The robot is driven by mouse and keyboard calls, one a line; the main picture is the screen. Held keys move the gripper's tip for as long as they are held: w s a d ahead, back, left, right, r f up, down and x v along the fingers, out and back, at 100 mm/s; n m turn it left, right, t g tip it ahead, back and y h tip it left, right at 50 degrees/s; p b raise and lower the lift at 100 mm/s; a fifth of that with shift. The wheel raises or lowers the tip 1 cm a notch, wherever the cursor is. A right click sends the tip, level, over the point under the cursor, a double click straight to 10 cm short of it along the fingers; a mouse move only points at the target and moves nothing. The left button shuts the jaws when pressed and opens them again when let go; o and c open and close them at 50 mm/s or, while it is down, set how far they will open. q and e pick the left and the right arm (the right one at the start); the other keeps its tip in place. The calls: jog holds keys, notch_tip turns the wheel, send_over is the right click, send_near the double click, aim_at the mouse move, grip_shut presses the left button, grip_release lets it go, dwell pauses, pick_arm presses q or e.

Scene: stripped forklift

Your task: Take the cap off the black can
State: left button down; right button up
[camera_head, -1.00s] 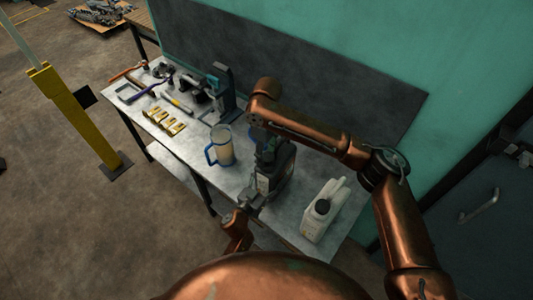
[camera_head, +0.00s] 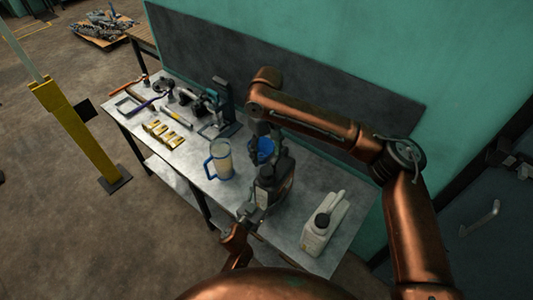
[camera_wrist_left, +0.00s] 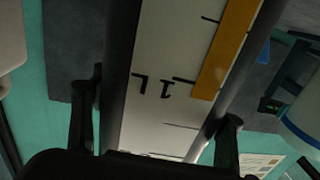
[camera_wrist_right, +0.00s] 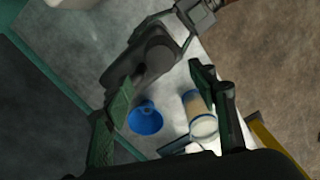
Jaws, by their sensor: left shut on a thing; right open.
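The black can (camera_head: 273,190) stands upright near the table's front edge. My left gripper (camera_head: 252,213) is shut on its lower near side. The left wrist view shows the can's pale marked strip (camera_wrist_left: 160,90) close up between the fingers. A dark round cap or neck (camera_wrist_right: 158,55) shows on the can's top in the right wrist view; I cannot tell which. My right gripper (camera_wrist_right: 160,95) is open and empty, above and behind the can in the head view (camera_head: 262,130). It is apart from the can.
A blue funnel (camera_wrist_right: 145,118) stands behind the can. A clear mug with a blue handle (camera_head: 220,160) is to the left, and a white canister with a dark cap (camera_head: 321,225) to the right. Tools and brass pieces (camera_head: 163,134) lie farther left. A backboard (camera_head: 300,80) rises behind.

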aim_at(267, 170)
jog(key=shift+s+f, duration=0.2)
jog(key=shift+f, duration=3.7)
pick_arm(q)
jog(key=shift+d+r, duration=0.1)
jog(key=shift+r, duration=0.2)
pick_arm(e)
jog(key=c, duration=1.2)
jog(key=shift+c, duration=0.2)
jog(key=shift+r, duration=0.2)
jog(key=shift+r, duration=0.8)
jog(key=shift+r, duration=0.15)
